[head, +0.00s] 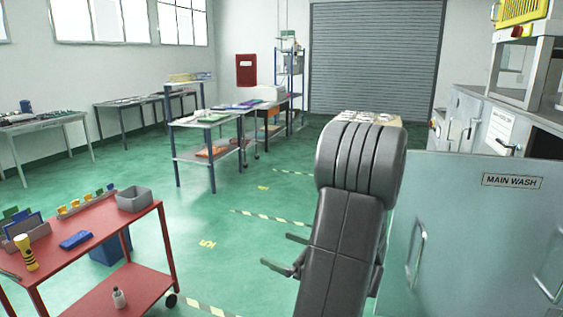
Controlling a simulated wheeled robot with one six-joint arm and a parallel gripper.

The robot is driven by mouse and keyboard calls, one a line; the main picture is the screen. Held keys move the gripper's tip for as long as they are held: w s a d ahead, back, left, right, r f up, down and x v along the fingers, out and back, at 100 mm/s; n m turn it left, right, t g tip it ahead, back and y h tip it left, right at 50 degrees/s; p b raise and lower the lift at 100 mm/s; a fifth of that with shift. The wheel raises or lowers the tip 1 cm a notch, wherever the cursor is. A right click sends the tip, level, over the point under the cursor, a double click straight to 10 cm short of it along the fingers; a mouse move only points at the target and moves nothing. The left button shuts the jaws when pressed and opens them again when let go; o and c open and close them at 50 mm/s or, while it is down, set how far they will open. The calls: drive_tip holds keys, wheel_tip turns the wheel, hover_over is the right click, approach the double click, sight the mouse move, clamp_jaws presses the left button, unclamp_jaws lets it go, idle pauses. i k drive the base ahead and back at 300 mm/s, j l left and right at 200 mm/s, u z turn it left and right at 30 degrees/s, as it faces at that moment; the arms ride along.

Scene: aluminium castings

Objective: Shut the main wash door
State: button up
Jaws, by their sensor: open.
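The main wash door (470,220) is a large pale grey-green panel at the lower right, with a "MAIN WASH" label (512,181) near its top. It stands out at an angle from the row of grey machines behind it, so it looks open. A bar handle (416,252) is on its left part, and another handle (551,278) shows near the right picture edge. My gripper (276,250) is left of the door, partly hidden behind my dark arm. Its two fingers are apart and empty, not touching the door.
A red cart (95,245) with bins, a yellow torch and a blue item stands at the lower left. Grey machine cabinets (465,115) line the right side. Workbenches (205,122) stand further back. Green floor (225,215) is clear between cart and arm.

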sight(470, 235)
drive_tip(key=i+u, duration=0.15)
drive_tip(key=i, duration=1.55)
